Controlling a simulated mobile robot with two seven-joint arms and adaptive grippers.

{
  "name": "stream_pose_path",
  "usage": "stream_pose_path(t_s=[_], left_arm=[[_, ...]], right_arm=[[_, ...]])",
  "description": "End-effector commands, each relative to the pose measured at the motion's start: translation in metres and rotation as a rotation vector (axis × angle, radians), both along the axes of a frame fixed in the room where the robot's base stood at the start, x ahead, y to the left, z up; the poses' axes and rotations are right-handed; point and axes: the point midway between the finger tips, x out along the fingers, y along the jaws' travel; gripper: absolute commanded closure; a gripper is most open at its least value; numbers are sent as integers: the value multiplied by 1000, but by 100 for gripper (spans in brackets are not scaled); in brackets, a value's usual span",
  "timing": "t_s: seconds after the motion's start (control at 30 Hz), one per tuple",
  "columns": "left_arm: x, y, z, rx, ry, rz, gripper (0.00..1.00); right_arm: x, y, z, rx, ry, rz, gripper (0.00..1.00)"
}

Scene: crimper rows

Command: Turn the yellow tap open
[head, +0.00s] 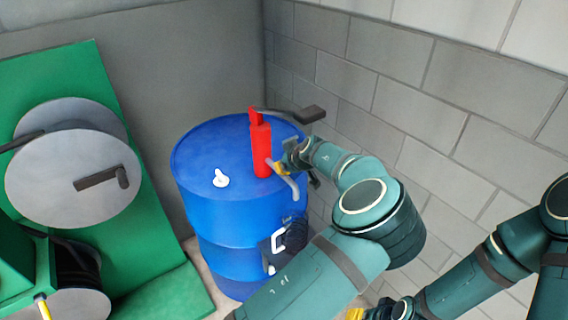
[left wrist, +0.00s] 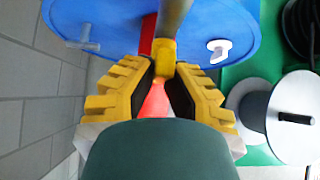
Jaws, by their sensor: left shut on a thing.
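A red hand pump (head: 261,150) with a dark lever handle stands upright on top of a blue drum (head: 195,205). A grey curved spout (head: 292,186) comes off the pump and also shows in the left wrist view (left wrist: 173,18). The yellow tap (left wrist: 162,52) is at the end of the grey pipe in the left wrist view, between the ridged yellow fingers. My left gripper (head: 291,158) is shut on the tap, beside the pump. In the head view the fingers mostly hide the tap. My right gripper (head: 385,313) is partly cut off at the bottom edge.
A white cap (head: 220,179) sits on the drum top. A green stand with grey reels (head: 75,178) is at the left. A block wall (head: 400,110) rises close behind and right of the drum. The pump's lever handle (head: 308,114) sticks out above my left gripper.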

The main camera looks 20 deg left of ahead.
Motion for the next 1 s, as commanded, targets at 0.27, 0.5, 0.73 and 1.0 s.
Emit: stream_pose_path(t_s=[0.27,0.5,0.73,1.0], left_arm=[[-1,0,-4,-3,6,12,100],[-2,0,-4,-3,8,11,65],[-1,0,-2,-1,5,10,56],[-6,-8,8,-2,2,8,56]], right_arm=[[0,0,0,0,-1,0,53],[0,0,0,0,0,0,53],[0,0,0,0,0,0,53],[0,0,0,0,0,0,53]])
